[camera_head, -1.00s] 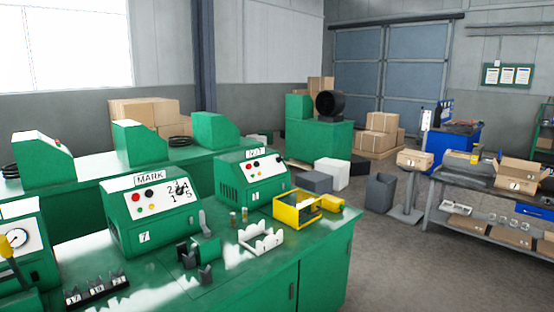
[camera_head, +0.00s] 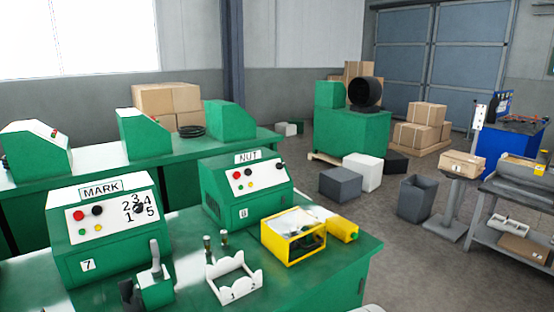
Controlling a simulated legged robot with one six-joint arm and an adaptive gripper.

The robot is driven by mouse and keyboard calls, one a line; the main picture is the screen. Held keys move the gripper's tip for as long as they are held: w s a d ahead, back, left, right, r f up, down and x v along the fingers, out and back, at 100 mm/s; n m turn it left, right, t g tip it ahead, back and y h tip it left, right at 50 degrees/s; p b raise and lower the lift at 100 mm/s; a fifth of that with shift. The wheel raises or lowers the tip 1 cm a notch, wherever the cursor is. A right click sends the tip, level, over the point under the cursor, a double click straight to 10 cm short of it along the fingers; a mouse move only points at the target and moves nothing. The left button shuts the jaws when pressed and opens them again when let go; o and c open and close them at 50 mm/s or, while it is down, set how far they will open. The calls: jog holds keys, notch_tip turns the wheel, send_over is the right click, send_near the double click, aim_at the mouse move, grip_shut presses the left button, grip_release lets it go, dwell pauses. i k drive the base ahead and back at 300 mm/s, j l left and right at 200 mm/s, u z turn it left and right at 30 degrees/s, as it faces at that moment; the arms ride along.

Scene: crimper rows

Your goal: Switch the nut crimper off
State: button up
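The nut crimper (camera_head: 240,208) is a green machine with a sloped front, on the green bench right of the mark crimper. A "NUT" label (camera_head: 247,157) sits on its top and an "8" tag low on its front. Its white panel (camera_head: 258,176) carries red, black, green and yellow controls, and a dark knob (camera_head: 280,166) at the right end. The knob's setting is too small to read. The mark crimper (camera_head: 110,225), tagged "7", has a panel numbered 1 to 5 around a dark knob. My gripper is not in view.
On the bench (camera_head: 350,250), a yellow frame (camera_head: 293,238) and a white notched holder (camera_head: 233,280) stand in front of the nut crimper. Small dark-topped cylinders and a grey-green fixture (camera_head: 153,285) are nearby. Floor is open right of the bench, with a grey bin (camera_head: 415,200) beyond.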

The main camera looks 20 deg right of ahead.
aim_at(279, 165)
jog(key=i+l, duration=0.2)
jog(key=l, duration=0.15)
jog(key=i+l+u, duration=0.15)
jog(key=l, duration=0.15)
jog(key=i+l, duration=0.2)
jog(key=l, duration=0.15)
jog(key=i+l+u, duration=0.15)
jog(key=l, duration=0.2)
jog(key=i+l, duration=0.15)
jog(key=l, duration=0.25)
jog(key=i+l+u, duration=0.15)
jog(key=l, duration=0.2)
jog(key=i+l, duration=0.1)
jog(key=l, duration=0.3)
jog(key=i+l+u, duration=0.15)
jog(key=l, duration=0.25)
